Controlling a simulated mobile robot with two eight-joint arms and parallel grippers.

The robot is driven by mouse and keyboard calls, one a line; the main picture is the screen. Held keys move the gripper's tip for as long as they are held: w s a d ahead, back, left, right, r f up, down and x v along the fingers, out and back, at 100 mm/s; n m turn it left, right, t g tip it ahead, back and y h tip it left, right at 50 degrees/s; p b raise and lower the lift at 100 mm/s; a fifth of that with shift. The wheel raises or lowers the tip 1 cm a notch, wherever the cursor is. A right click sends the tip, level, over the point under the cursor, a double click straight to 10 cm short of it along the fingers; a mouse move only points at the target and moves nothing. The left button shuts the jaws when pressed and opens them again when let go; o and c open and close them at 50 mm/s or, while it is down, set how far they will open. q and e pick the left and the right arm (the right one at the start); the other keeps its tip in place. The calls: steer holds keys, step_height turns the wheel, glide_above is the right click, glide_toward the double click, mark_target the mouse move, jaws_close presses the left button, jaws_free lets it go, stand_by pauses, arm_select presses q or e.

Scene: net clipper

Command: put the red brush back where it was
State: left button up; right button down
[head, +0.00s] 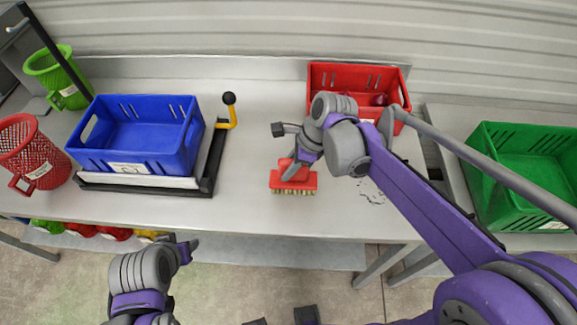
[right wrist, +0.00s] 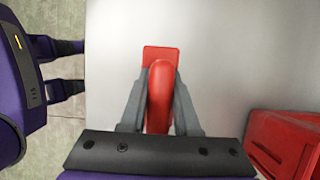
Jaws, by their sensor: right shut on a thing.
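The red brush (head: 292,180) is on the grey table, bristles down, near the table's front edge in the head view. My right gripper (head: 297,160) is over it and shut on its red handle. In the right wrist view the red brush (right wrist: 161,90) stands between the two grey fingers of my right gripper (right wrist: 160,105). My left gripper (head: 188,248) is low, in front of the table's edge and away from the brush. Its fingers are too small and angled to tell whether they are open.
A blue crate (head: 137,165) sits on a black-framed stand at left, beside a yellow lever with a black knob (head: 229,99). A red crate (head: 318,88) stands behind my right arm. A green crate (head: 500,170) is at right. Red (head: 38,150) and green baskets (head: 50,70) stand far left. The table's middle is clear.

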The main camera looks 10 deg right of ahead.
steer(key=shift+f, duration=0.1)
steer(key=c, duration=1.1)
jaws_free()
steer(key=shift+f, duration=0.1)
steer(key=o, duration=0.5)
steer(key=shift+c, duration=0.2)
steer(key=shift+r, duration=0.3)
steer(key=v, duration=1.1)
steer(key=shift+s+d+r+p, duration=0.15)
steer(key=shift+r+p, duration=0.15)
steer(key=shift+p, duration=0.05)
steer(key=s+d+f+n+t+h, duration=0.1)
steer(key=s+f+n, duration=0.2)
steer(key=n, duration=0.3)
steer(key=s+d+f+n+t+h, duration=0.1)
steer(key=s+f+n+t+h, duration=0.1)
steer(key=s+f+n, duration=0.2)
steer(key=s+d+f+n+t+h, duration=0.1)
steer(key=s+f+n, duration=0.3)
steer(key=n, duration=0.6)
steer(key=shift+s+d+f, duration=0.1)
steer(key=shift+s+f, duration=0.15)
steer(key=shift+f, duration=0.2)
steer(key=shift+s+d+f+n+t, duration=0.1)
steer(key=shift+f+n+t, duration=0.15)
steer(key=shift+n, duration=0.35)
